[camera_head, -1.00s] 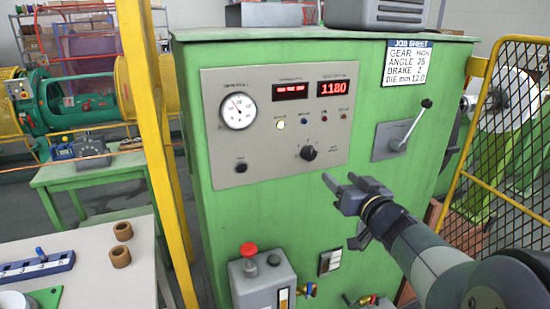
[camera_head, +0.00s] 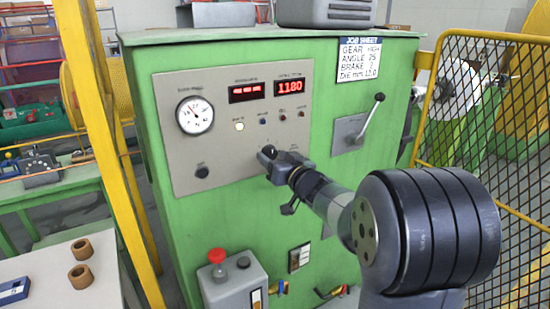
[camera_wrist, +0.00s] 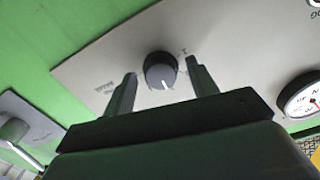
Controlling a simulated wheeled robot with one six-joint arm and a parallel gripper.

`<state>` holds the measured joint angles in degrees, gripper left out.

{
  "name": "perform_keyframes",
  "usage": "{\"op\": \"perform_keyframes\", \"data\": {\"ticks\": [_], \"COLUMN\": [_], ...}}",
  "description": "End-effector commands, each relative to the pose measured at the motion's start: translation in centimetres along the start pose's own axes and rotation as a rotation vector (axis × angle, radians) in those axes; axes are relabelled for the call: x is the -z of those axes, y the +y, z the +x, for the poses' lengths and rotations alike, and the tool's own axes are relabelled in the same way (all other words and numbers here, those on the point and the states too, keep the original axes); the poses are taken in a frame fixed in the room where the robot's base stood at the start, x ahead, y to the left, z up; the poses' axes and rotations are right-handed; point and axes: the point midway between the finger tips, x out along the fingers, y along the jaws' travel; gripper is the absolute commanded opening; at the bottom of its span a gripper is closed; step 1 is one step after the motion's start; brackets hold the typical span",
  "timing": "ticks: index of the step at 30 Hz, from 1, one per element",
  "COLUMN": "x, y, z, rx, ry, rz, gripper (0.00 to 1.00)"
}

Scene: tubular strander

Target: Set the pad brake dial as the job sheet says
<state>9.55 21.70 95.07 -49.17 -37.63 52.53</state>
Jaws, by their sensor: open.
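The dial, a dark round knob (camera_wrist: 160,70) with a white pointer line, sits on the grey control panel (camera_wrist: 225,60) and shows between my fingers in the wrist view. My gripper (camera_wrist: 162,88) is open, with one finger on each side of the knob; I cannot tell if either touches it. In the head view my gripper (camera_head: 268,155) is at the panel (camera_head: 170,140) and hides most of the knob. The job sheet (camera_head: 358,60) on the cabinet's upper right lists GEAR, ANGLE 25, BRAKE, apparently 2, and DIE mm 12.0.
A gauge (camera_head: 195,115), red displays (camera_head: 294,86) and small lamps share the panel. A lever (camera_head: 371,115) stands to its right. Below is a grey box with a red button (camera_head: 217,256). A yellow post (camera_head: 100,130) and mesh guard (camera_head: 490,120) flank the cabinet.

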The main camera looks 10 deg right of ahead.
Motion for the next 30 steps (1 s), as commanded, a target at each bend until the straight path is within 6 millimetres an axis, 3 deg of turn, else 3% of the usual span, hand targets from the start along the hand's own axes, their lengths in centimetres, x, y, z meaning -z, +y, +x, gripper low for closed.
{"op": "perform_keyframes", "data": {"ticks": [7, 23, 30], "x": [0.00, 0.02, -0.02], "y": [0.00, -0.01, 0.01], "z": [0.06, 0.04, 0.04], "rx": [0.000, 0.000, 0.000], "ry": [0.000, 0.000, 0.000], "rz": [0.000, -0.001, -0.019], "gripper": [0.55, 0.12, 0.10]}}
